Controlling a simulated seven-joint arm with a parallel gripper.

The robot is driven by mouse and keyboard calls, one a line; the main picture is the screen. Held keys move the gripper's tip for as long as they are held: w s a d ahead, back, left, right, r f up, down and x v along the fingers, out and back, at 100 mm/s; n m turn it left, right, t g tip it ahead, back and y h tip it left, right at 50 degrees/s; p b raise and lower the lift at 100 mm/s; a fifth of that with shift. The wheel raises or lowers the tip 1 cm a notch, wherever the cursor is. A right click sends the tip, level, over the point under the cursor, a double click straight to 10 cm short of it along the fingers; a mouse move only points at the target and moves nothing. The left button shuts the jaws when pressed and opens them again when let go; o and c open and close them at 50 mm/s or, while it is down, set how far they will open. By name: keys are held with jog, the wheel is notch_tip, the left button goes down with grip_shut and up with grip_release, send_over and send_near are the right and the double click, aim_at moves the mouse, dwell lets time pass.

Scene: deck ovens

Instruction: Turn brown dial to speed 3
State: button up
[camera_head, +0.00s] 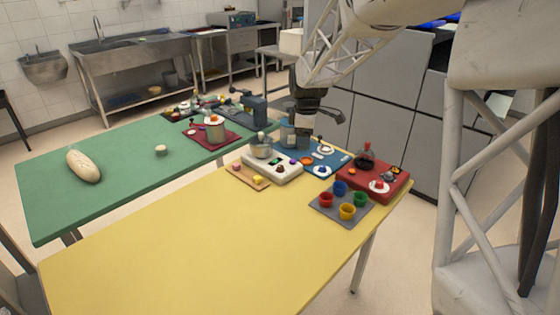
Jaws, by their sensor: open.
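A small brown dial (280,168) sits on the front of a white appliance (288,177) at the far edge of the yellow table. Its markings and pointer are too small to read. A purple knob (293,160) and a green display are on the same appliance, and a metal bowl (262,150) stands at its left end. My dark gripper (303,138) hangs above and behind the appliance, apart from the dial. It is open and appears empty; its fingertips are hard to make out against the things behind.
A red unit (375,181) with a flask and a grey tray (340,210) of coloured cups stand to the right. A wooden board (246,177) with small blocks lies left of the appliance. A blue board (327,163) lies behind. The yellow table's front is clear.

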aim_at(281, 166)
jog(key=w+a+f+n, duration=0.2)
jog(key=w+f, duration=0.2)
jog(key=w, duration=0.1)
jog(key=w+a+f+n, duration=0.2)
jog(key=w+f, duration=0.2)
jog(key=w, duration=0.1)
jog(key=w+a+f+n, duration=0.2)
jog(key=w+a+f, duration=0.1)
jog(key=w+f, duration=0.2)
jog(key=shift+w+n+g, duration=0.2)
jog(key=shift+n+g, duration=0.1)
jog(key=shift+g, duration=0.1)
jog(key=shift+f, duration=0.15)
jog(key=shift+f, duration=3.85)
jog(key=c, duration=0.9)
